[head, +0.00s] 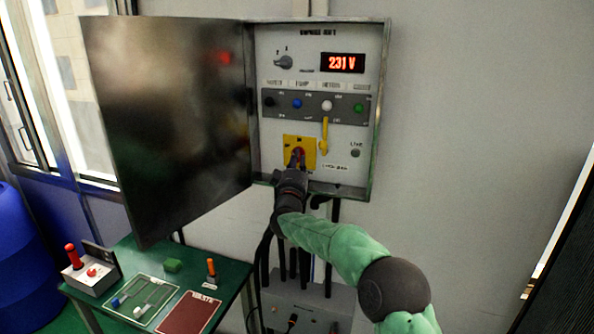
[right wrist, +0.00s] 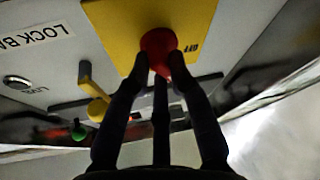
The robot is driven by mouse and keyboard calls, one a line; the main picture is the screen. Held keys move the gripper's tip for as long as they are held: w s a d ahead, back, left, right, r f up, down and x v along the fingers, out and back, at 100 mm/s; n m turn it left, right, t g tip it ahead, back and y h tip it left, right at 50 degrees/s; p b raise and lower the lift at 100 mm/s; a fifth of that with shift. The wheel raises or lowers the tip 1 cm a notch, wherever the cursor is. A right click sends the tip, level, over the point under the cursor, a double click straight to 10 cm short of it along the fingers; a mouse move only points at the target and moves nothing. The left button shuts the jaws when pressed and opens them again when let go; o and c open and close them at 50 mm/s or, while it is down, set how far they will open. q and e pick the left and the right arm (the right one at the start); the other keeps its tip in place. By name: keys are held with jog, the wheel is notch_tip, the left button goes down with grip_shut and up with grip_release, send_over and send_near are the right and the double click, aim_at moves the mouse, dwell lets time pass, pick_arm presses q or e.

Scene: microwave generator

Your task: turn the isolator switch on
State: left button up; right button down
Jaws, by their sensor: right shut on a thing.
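The isolator switch is a red knob on a yellow plate (head: 310,143), low in the open wall cabinet. My right gripper (head: 295,165) is at the knob and covers part of it in the head view. In the right wrist view the red knob (right wrist: 158,46) sits between the fingertips of my right gripper (right wrist: 160,62), which is shut on it. The yellow plate (right wrist: 200,15) shows a dark "OFF" mark beside the knob. The knob's exact pointing is hard to tell behind the fingers. My left gripper is not in view.
The cabinet door (head: 170,120) stands open to the left. A yellow lever (head: 324,135) hangs close to the right of the knob. A display (head: 342,63) reads 231 V. A green table (head: 228,290) with a red-handled box (head: 90,272) stands lower left.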

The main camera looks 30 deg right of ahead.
jog(key=m, duration=0.1)
jog(key=m+h+b, duration=0.1)
jog(key=m, duration=0.1)
jog(key=m+g+h+b, duration=0.1)
jog(key=shift+w+a+f+m, duration=0.15)
jog(key=shift+f+m, duration=0.2)
jog(key=shift+m, duration=0.05)
jog(key=shift+m+g+h+b, duration=0.5)
jog(key=shift+m+g+h, duration=0.3)
jog(key=shift+m, duration=1.2)
jog(key=c, duration=1.1)
grip_release()
jog(key=shift+r, duration=0.1)
jog(key=v, duration=1.2)
jog(key=shift+a+r, duration=0.1)
